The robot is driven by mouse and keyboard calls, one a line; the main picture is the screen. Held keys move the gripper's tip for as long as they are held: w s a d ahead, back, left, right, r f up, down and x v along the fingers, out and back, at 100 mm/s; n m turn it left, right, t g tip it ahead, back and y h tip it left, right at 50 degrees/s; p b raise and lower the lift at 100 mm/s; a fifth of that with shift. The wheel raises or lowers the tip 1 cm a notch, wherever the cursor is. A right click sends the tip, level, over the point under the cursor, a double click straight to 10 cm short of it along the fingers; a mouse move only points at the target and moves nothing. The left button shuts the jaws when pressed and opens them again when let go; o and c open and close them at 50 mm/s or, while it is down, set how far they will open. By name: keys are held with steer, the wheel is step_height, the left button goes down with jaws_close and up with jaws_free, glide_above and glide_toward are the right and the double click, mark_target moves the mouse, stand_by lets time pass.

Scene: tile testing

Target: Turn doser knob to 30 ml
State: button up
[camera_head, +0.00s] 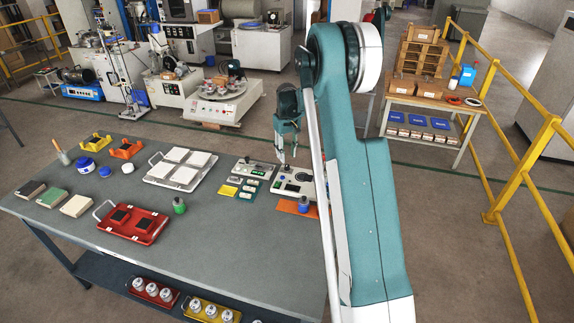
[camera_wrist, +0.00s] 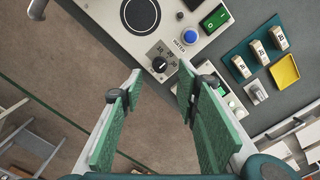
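The doser (camera_head: 308,186) is a light box with a dark round plate near the table's right side, partly hidden by my arm. In the wrist view its panel (camera_wrist: 108,14) fills the top, with a dark round doser knob (camera_wrist: 158,64) near its lower edge. Small printed marks surround the knob; its pointer direction is too small to read surely. A blue button (camera_wrist: 190,36) and a green switch (camera_wrist: 214,19) sit right of the knob. My gripper (camera_wrist: 159,74) is open and empty, its green-padded fingers on either side of the knob in the view. In the head view my gripper (camera_head: 285,159) hangs above the doser; contact is not visible.
A teal tray (camera_wrist: 234,52) with small labelled blocks and a yellow dish (camera_wrist: 285,72) lies beside the doser. A small device (camera_head: 247,164) stands left of it.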

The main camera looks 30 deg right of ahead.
mark_target(287, 165)
steer(key=shift+f, duration=3.2)
steer(key=c, duration=0.9)
